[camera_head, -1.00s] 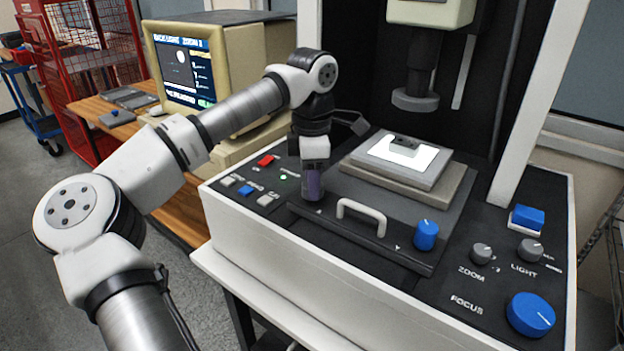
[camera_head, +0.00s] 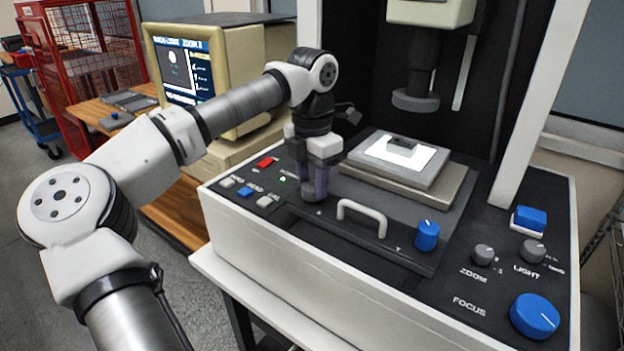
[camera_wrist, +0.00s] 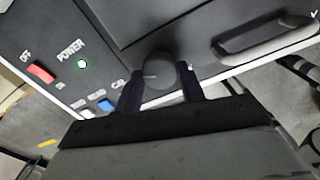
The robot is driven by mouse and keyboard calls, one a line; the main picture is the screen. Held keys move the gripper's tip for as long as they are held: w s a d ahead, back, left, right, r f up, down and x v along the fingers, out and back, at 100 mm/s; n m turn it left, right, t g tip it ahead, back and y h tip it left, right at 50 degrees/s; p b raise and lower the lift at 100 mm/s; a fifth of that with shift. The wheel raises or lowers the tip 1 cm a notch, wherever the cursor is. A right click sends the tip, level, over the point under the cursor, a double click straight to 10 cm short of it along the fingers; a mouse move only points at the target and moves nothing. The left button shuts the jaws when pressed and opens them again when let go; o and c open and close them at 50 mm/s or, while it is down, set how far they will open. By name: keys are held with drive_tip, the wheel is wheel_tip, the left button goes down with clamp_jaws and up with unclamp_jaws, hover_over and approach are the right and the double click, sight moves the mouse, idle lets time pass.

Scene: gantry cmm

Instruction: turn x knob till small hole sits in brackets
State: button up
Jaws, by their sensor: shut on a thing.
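My gripper (camera_head: 312,180) points down at the front left of the black stage plate. In the wrist view, its two dark fingers (camera_wrist: 161,84) are shut on a round dark grey knob (camera_wrist: 158,67), one on each side. This knob's own label is not readable. In the head view the knob (camera_head: 313,194) is mostly hidden by the fingers. The monitor (camera_head: 180,65) at the back left shows a pale round shape on a dark picture, with text beside it. The hole and the brackets are too small to make out.
A pale handle (camera_head: 362,213) and a blue knob (camera_head: 427,235) stand right of my gripper. A red switch (camera_head: 265,162) and small buttons lie to its left. The lit stage with a small part (camera_head: 403,143) is behind. Grey zoom (camera_head: 484,254) and blue focus (camera_head: 534,316) knobs are at right.

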sight(313, 185)
idle(0.3)
drive_tip(key=o, duration=1)
wheel_tip(313, 185, up, 14)
drive_tip(key=shift+f, duration=0.1)
